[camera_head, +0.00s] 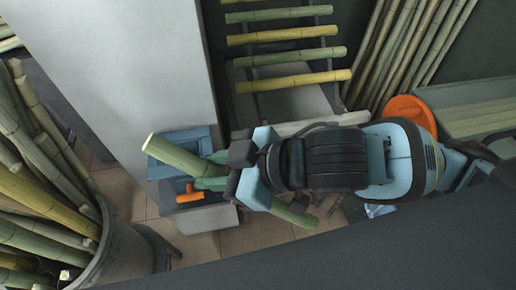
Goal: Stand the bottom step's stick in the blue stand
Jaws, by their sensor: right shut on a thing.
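My right gripper (237,168) reaches in from the right and is shut on a green cane stick (178,156). The stick slants from its pale cut end at upper left, through the jaws, to its lower right end below my wrist. The blue stand (184,137) is at the left of the gripper, low by the grey wall. The stick's upper left end overlaps the stand in the picture; I cannot tell whether they touch. The rack's lowest step (320,122) shows no stick on it and is partly hidden by my arm. My left gripper is not in view.
Green and yellow sticks (292,80) lie across the rack's higher steps. A grey bin (128,250) full of canes stands at left. An orange handle (190,194) sits just below the stand. An orange disc (410,110) and leaning canes (415,45) are at right.

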